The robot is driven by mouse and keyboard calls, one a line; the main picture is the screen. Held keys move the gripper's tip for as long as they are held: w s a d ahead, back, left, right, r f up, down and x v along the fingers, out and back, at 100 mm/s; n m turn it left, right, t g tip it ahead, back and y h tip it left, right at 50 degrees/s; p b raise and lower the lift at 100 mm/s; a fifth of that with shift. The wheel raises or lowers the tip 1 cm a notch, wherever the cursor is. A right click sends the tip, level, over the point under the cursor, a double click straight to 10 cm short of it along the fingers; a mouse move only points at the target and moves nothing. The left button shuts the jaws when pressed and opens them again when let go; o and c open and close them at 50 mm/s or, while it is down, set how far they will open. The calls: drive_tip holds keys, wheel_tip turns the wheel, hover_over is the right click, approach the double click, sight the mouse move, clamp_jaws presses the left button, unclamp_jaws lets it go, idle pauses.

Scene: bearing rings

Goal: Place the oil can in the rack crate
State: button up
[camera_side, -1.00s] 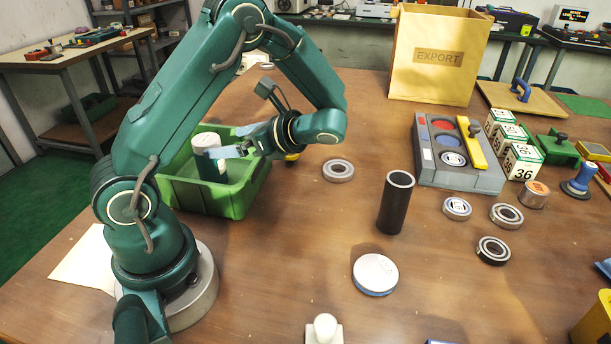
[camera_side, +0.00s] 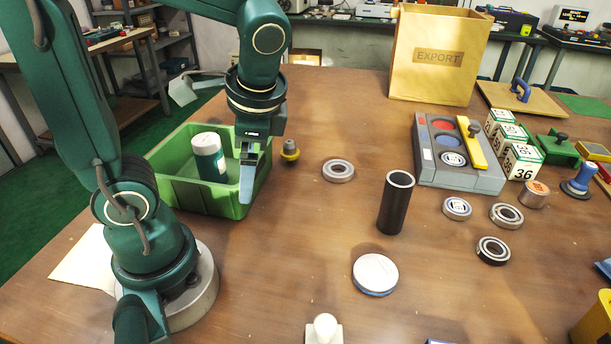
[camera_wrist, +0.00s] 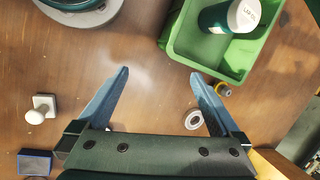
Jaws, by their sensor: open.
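The oil can (camera_side: 209,158), a teal cylinder with a white top, stands inside the green crate (camera_side: 184,200), slightly leaning in the side view. In the wrist view the can (camera_wrist: 228,17) is at the top right inside the crate (camera_wrist: 197,60), with part of its white lid lettering showing. My gripper (camera_wrist: 159,75) is open and empty, its two blue fingers spread wide over bare table. In the side view, one finger (camera_side: 249,178) shows by the crate's right wall; the other finger is hidden. The gripper is apart from the can.
A small yellow-and-grey piece (camera_side: 290,151) sits just right of the crate. A bearing ring (camera_side: 338,171), a dark tube (camera_side: 396,203) and a white-topped disc (camera_side: 375,274) stand further right.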

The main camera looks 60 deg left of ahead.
drive_tip(key=d+r+n+t+h, duration=0.2)
drive_tip(key=d+n+t+h, duration=0.2)
drive_tip(key=d+n+t, duration=0.1)
drive_tip(key=shift+s+d+r+t, duration=0.2)
drive_tip(key=shift+d+t, duration=0.3)
drive_tip(key=shift+d, duration=0.6)
